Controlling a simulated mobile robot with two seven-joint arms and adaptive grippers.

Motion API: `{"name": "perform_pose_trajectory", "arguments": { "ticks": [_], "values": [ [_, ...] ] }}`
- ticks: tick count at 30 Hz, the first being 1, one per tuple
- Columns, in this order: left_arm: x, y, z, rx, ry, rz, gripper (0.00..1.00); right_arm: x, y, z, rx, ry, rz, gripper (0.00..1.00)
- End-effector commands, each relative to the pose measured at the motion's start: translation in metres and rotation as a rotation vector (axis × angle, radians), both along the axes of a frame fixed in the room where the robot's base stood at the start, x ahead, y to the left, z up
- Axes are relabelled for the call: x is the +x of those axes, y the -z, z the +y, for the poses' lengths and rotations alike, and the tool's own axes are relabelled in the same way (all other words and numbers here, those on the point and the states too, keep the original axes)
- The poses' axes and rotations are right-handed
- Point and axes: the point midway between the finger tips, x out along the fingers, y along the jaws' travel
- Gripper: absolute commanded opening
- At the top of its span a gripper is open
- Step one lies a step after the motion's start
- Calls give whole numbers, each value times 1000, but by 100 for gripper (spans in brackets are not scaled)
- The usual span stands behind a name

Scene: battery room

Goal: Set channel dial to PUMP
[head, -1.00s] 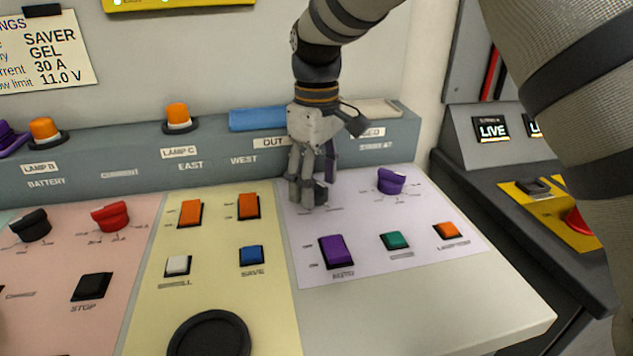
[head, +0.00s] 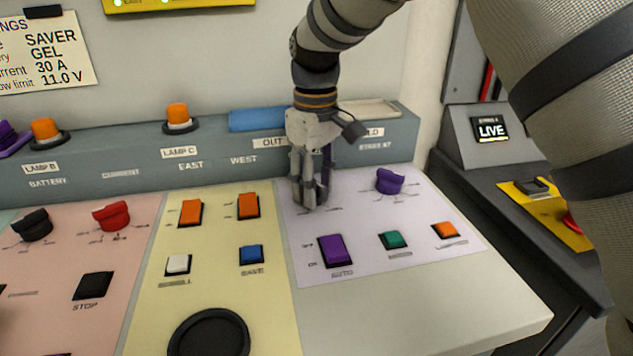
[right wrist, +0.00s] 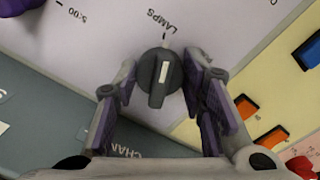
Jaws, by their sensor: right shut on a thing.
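The channel dial (right wrist: 160,76) is a dark grey knob with a white mark, seen in the right wrist view. The white mark sits on the side towards the LAMPS label (right wrist: 162,22). My right gripper (right wrist: 158,92) is shut on the dial, one finger on each side. In the head view my right gripper (head: 310,200) points down at the back left of the lilac panel (head: 365,225) and hides the dial. The PUMP label cannot be read in either view. My left gripper is not in view.
A purple knob (head: 390,181) stands right of my right gripper. A purple rocker (head: 336,250), a green button (head: 396,240) and an orange button (head: 445,230) lie nearer the front. The grey riser (head: 215,155) runs behind. The front right worktop (head: 430,310) is clear.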

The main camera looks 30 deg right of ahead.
Motion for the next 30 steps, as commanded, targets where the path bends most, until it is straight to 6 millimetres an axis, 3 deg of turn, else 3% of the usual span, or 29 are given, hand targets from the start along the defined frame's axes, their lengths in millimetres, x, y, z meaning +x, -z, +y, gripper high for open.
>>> {"name": "perform_pose_trajectory", "arguments": {
  "ticks": [13, 30],
  "values": [
    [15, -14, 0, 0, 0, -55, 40, -1, -2, 1, 1, 388, -2, 10],
    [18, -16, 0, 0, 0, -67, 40, 0, 0, 2, 1, 840, 1, 10]
  ]
}}
